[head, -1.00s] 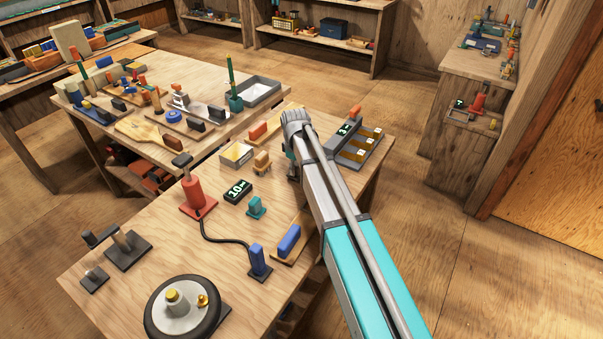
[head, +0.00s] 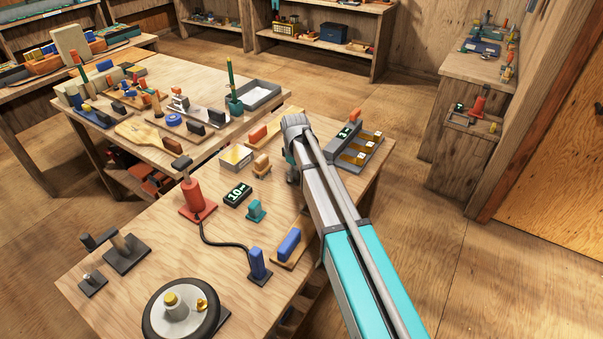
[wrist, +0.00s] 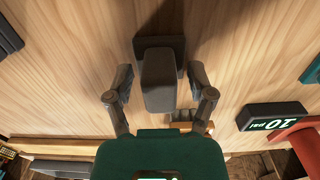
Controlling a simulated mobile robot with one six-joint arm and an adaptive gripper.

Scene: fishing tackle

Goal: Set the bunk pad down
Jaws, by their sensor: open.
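A dark grey block on a square dark base, which looks like the bunk pad (wrist: 160,82), stands on the wooden table in the wrist view. My gripper (wrist: 160,84) is open, with one finger on each side of the block. Gaps show between both fingers and the block, so it appears unheld. In the head view my gripper (head: 293,176) is low over the table's right part, mostly hidden behind my arm, and the block cannot be made out there.
A black "10 psi" display (head: 237,194), a teal block (head: 256,210) and a tan block (head: 262,165) stand left of my gripper. A grey rack (head: 362,150) stands to its right. A blue block (head: 289,242) lies nearer. A red pump (head: 197,200) has a black hose.

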